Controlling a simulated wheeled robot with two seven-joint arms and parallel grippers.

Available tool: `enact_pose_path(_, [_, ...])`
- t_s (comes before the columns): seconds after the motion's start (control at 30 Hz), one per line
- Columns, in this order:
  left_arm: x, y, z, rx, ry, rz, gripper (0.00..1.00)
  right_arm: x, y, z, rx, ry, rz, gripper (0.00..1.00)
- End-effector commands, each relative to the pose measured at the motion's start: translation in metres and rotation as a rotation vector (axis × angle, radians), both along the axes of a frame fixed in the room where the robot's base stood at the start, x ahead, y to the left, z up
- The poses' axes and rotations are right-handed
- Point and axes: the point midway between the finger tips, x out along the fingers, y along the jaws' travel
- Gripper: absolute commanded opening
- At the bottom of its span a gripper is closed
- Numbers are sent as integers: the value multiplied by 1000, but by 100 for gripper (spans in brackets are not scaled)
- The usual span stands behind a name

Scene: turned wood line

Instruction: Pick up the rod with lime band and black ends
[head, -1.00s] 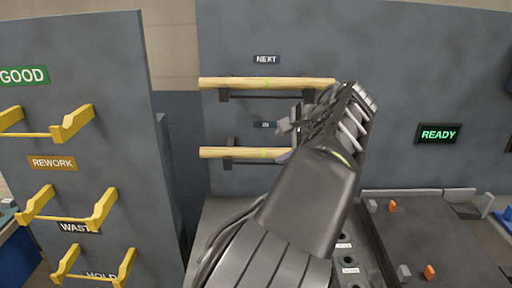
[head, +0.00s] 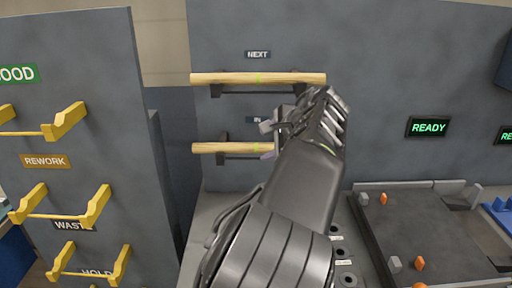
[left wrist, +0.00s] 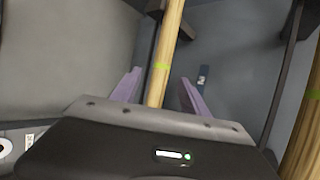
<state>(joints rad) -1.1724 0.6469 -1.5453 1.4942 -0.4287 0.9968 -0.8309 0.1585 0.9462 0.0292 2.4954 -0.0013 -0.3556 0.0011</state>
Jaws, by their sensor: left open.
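Two pale wooden rods lie level on dark wall brackets in the head view. The upper rod (head: 290,79), below the NEXT sign, has a lime band near its middle, and its ends look plain wood. The lower rod (head: 216,148) also has a lime band; its right end is hidden behind my left gripper (head: 267,140). In the left wrist view, my left gripper (left wrist: 160,92) is open, with the lower rod (left wrist: 171,30) between its purple fingers, not clamped. The upper rod (left wrist: 303,130) stands at the right edge there. I cannot make out black ends. My right gripper is not in view.
A grey panel with yellow hooks (head: 68,122) and signs such as REWORK stands at the left. A dark tray (head: 425,225) with small orange and grey pieces lies at the right. A READY display (head: 428,127) hangs on the back wall.

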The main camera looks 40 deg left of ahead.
Motion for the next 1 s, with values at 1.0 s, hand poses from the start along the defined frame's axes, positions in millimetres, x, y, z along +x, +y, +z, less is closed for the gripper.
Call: enact_pose_path(1.0, [10, 24, -21, 0, 0, 0, 41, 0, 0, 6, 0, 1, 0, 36])
